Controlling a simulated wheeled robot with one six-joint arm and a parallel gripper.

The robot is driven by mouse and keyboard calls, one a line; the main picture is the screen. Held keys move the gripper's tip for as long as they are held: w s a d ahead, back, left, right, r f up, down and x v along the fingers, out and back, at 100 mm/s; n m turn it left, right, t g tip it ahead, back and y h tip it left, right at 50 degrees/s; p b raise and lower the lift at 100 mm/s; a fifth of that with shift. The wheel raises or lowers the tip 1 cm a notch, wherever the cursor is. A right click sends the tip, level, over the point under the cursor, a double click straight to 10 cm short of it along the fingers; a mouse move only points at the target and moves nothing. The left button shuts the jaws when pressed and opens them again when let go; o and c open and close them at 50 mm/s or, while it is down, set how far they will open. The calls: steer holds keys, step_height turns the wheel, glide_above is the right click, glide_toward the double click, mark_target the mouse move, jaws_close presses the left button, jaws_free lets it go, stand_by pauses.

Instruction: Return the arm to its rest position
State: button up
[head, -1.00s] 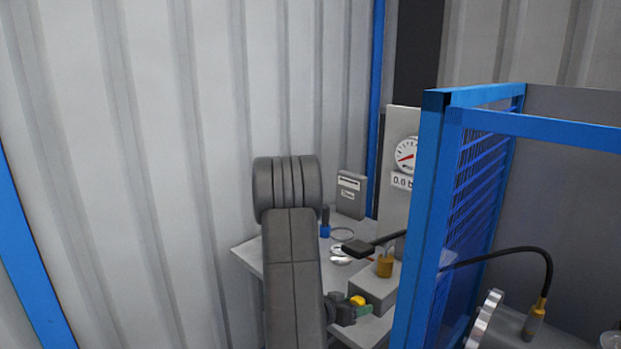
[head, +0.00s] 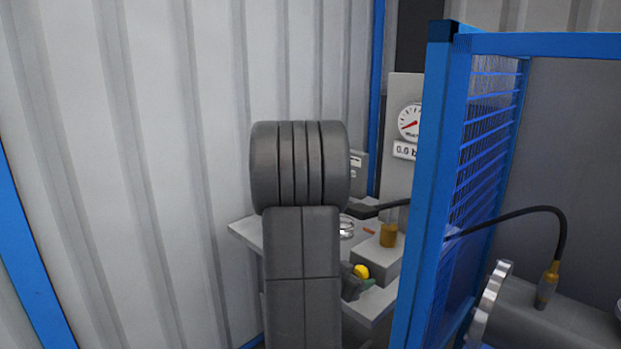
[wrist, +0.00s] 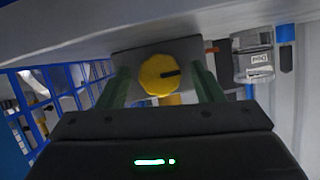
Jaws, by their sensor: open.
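My arm stands upright in the middle of the head view and hides part of the bench. A round yellow knob (wrist: 168,75) with a dark mark appears between the fingers, on a grey box (wrist: 128,62). The knob (head: 361,271) also shows in the head view by the box (head: 376,262). The gap from fingers to knob is hard to judge.
A blue-framed mesh guard (head: 430,180) stands right of my arm. A grey bench (head: 246,234) carries the box, a brown fitting (head: 388,236) and rings (head: 346,229). A pressure gauge (head: 409,121) is behind. A flanged cylinder (head: 525,310) is at lower right.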

steer(key=shift+f+m+y+b, duration=0.3)
steer(key=shift+m+b, duration=0.2)
steer(key=shift+b, duration=1.2)
steer(key=p+v, duration=0.4)
steer(key=v, duration=0.9)
steer(key=shift+s+r, duration=0.1)
